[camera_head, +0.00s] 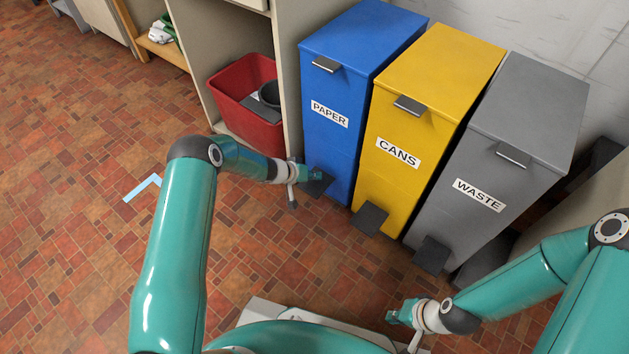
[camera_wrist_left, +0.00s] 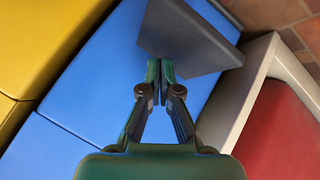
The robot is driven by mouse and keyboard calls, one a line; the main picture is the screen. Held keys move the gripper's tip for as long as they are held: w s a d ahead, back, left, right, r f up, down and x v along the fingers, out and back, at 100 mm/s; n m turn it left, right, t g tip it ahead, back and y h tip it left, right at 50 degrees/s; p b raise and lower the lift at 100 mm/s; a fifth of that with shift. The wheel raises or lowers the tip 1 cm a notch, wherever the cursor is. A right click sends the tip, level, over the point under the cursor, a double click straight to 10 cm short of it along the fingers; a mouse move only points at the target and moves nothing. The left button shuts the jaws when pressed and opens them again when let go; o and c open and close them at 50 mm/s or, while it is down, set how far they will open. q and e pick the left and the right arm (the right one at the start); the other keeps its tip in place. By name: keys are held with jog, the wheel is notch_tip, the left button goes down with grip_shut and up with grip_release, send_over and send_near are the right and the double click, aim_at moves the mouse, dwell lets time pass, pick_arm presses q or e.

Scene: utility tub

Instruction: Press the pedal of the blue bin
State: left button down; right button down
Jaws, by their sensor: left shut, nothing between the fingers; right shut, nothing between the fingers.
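The blue bin (camera_head: 335,105), labelled PAPER, stands upright at the left end of a row of three bins, with its lid down. Its dark grey pedal (camera_head: 318,187) sticks out low at the front, partly hidden by my left gripper (camera_head: 315,174). In the left wrist view, the shut, empty fingertips (camera_wrist_left: 160,70) overlap the edge of the pedal (camera_wrist_left: 185,40) in front of the blue bin (camera_wrist_left: 95,95). I cannot tell whether they touch it. My right gripper (camera_head: 392,317) is shut and empty, low at the front right, away from the bins.
The yellow CANS bin (camera_head: 425,90) and grey WASTE bin (camera_head: 520,120) stand to the right, each with a dark pedal. A red tub (camera_head: 238,112) sits in the shelf unit just left of the blue bin. The tiled floor (camera_head: 70,160) at left is open.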

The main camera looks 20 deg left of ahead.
pick_arm(q)
jog(key=shift+s+f+b, duration=0.15)
jog(key=shift+f+b, duration=0.7)
jog(key=shift+f, duration=0.4)
dwell(0.8)
jog(key=shift+r, duration=0.15)
jog(key=shift+r+p, duration=1.05)
jog(key=shift+r, duration=0.35)
notch_tip(320, 180, up, 5)
jog(key=p, duration=0.4)
dwell(0.3)
